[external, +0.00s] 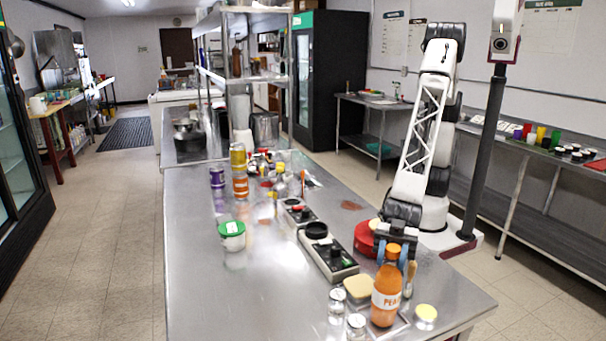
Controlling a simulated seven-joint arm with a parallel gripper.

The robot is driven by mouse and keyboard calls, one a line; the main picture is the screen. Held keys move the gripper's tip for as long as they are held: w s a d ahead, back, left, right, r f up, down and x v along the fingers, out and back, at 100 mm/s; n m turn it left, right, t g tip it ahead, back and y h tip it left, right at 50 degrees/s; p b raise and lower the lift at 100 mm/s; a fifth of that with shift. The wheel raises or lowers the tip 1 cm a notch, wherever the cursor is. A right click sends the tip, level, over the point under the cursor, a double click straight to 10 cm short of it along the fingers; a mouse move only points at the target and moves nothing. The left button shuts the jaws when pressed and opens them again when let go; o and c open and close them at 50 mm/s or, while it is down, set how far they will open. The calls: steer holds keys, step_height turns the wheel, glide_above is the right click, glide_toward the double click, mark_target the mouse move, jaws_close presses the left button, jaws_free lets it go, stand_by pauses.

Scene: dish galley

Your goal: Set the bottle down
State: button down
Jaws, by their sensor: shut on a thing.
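The bottle (386,297) is orange with a pale label band and an orange cap. It is upright near the front right corner of the steel table (220,290). My gripper (392,254) comes down from above and is shut on the bottle at its cap and neck. The bottle's base is near a flat plate or board on the table. I cannot tell whether the base touches it or hangs just above.
Glass jars (337,302) stand left of the bottle, with a yellow block (357,287) behind them. A yellow-topped jar (425,314) stands to the right. A black-and-grey device (328,252) and a green-lidded tub (232,235) are farther back. The table's front left is clear.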

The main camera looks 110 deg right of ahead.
steer(key=c, duration=0.8)
jaws_free()
steer(key=shift+f, duration=0.15)
steer(key=shift+o, duration=0.2)
steer(key=shift+r+v, duration=0.2)
steer(key=shift+v, duration=0.7)
steer(key=v, duration=1)
steer(key=shift+s+d, duration=0.1)
